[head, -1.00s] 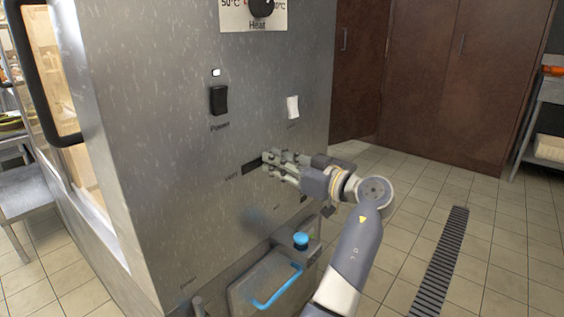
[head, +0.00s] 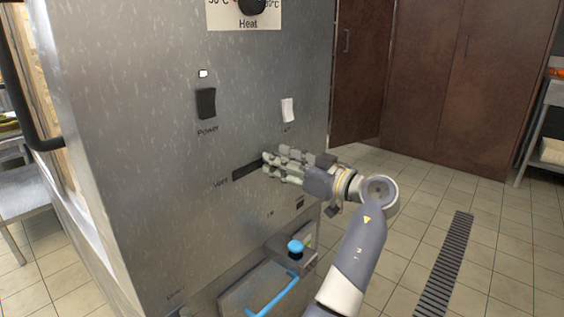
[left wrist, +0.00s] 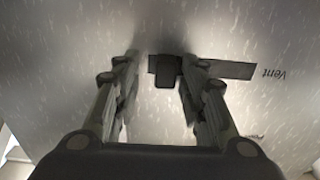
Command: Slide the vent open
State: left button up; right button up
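The vent is a dark horizontal slot (head: 246,171) in the steel front of the cabinet, with the label "Vent" at its left. In the left wrist view the slot (left wrist: 230,70) appears upside down with a black knob (left wrist: 166,72) near the end away from the label. My left gripper (head: 268,164) is at the slot's right part and hides the knob in the head view. In the left wrist view my left gripper (left wrist: 160,62) is open, one finger on each side of the knob, with visible gaps. My right gripper is not in view.
Above the slot are a black power switch (head: 206,103), a white switch (head: 288,110) and a heat dial (head: 251,6). Below are a blue knob (head: 295,247) and a blue handle (head: 272,295). The tiled floor (head: 425,200) at the right is clear.

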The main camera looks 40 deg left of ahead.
aim_at(269, 116)
pick_arm(q)
jog(key=shift+r, duration=0.1)
notch_tip(269, 116, up, 10)
jog(key=shift+f, duration=0.1)
dwell(0.8)
